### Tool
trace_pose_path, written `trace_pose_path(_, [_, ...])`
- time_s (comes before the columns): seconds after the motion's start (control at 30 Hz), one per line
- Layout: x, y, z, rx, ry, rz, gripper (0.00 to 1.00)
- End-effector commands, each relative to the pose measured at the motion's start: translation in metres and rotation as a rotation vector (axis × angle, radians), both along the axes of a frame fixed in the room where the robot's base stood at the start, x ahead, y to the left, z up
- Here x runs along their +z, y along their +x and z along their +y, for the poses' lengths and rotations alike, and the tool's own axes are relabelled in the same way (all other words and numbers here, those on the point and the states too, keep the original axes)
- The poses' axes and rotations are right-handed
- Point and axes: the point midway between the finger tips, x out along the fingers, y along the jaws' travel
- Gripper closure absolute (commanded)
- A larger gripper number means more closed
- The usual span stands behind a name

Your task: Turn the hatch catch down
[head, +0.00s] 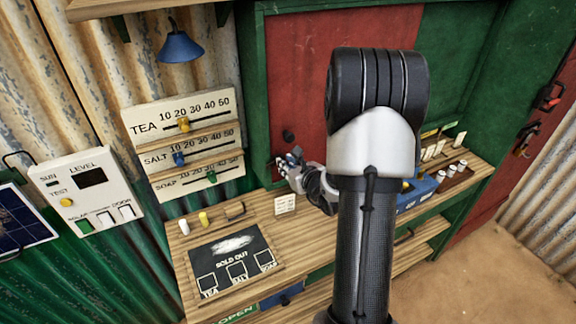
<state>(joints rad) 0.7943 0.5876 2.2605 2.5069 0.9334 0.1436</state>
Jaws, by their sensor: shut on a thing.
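The red hatch (300,70) fills the green frame behind the counter, and a small round black knob (288,136) sits on its lower left part. My gripper (281,168) is at the lower left edge of the hatch, just below the knob. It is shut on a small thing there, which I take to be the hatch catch. My fingers cover the catch, so its angle cannot be made out.
The wooden counter (190,262) below holds a "SOLD OUT" board (236,262), a small card (285,204) and a blue box (418,190) right of my arm. Slider boards (140,112) hang left of the hatch. A blue lamp (181,47) hangs above them.

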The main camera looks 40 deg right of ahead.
Motion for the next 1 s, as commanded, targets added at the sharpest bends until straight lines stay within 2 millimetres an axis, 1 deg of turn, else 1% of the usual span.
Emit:
trace_pose_path(0.17, [-0.001,0.0,-0.001,-0.001,0.024,-0.006,1.0])
trace_pose_path(0.4, [-0.009,-0.001,-0.005,-0.001,0.203,-0.05,1.0])
trace_pose_path(0.5, [-0.012,-0.001,-0.005,0.0,0.254,-0.062,1.0])
trace_pose_path(0.83, [-0.012,-0.001,-0.005,0.0,0.274,-0.066,1.0])
trace_pose_path(0.87, [-0.013,-0.001,-0.005,0.0,0.274,-0.066,0.81])
trace_pose_path(1.0, [-0.013,-0.001,-0.005,0.0,0.272,-0.065,0.72])
